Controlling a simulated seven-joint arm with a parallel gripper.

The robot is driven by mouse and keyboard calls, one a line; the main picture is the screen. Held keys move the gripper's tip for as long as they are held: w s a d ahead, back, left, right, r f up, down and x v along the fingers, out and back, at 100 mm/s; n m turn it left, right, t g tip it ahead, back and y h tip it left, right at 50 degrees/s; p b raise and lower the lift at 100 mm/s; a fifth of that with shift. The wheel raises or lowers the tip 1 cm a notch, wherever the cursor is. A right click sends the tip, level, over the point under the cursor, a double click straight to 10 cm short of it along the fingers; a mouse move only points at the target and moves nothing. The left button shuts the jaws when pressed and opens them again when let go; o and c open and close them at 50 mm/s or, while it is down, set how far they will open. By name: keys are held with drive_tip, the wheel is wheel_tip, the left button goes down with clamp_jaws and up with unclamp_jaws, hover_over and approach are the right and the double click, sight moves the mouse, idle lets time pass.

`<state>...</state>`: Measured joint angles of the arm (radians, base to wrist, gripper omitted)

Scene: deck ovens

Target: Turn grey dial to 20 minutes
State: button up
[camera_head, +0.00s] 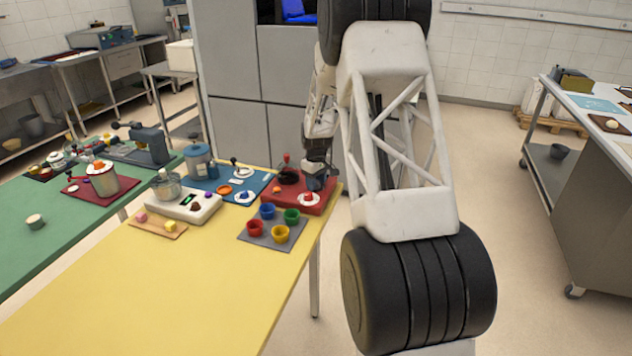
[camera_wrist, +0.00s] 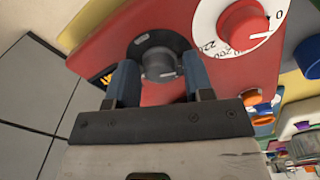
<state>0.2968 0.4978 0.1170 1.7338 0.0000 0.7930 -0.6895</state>
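The grey dial (camera_wrist: 159,64) sits on a round black base on the red panel (camera_wrist: 92,42) in the wrist view. A small pale mark shows on it; no minute scale is readable around it. My gripper (camera_wrist: 160,58) is open, with one blue-grey finger on each side of the dial. A gap seems to show between the dial and each finger, so I see no clear grip. In the head view my gripper (camera_head: 319,180) is over the right end of the red panel (camera_head: 286,204), and the grey dial is hidden there.
A red dial (camera_wrist: 243,24) on a white numbered disc is right of the grey dial. Orange lit digits (camera_wrist: 104,77) show partly behind the left finger. Coloured cups on a grey mat (camera_head: 252,238) stand in front of the panel. The yellow table's (camera_head: 150,290) near part is clear.

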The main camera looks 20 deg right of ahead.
drive_tip(key=c, duration=0.6)
drive_tip(key=shift+m, duration=0.5)
drive_tip(key=m, duration=1.5)
drive_tip(key=shift+r, duration=0.1)
drive_tip(key=m, duration=0.4)
drive_tip(key=shift+m, duration=0.4)
drive_tip(key=m, duration=0.6)
drive_tip(key=shift+m, duration=0.3)
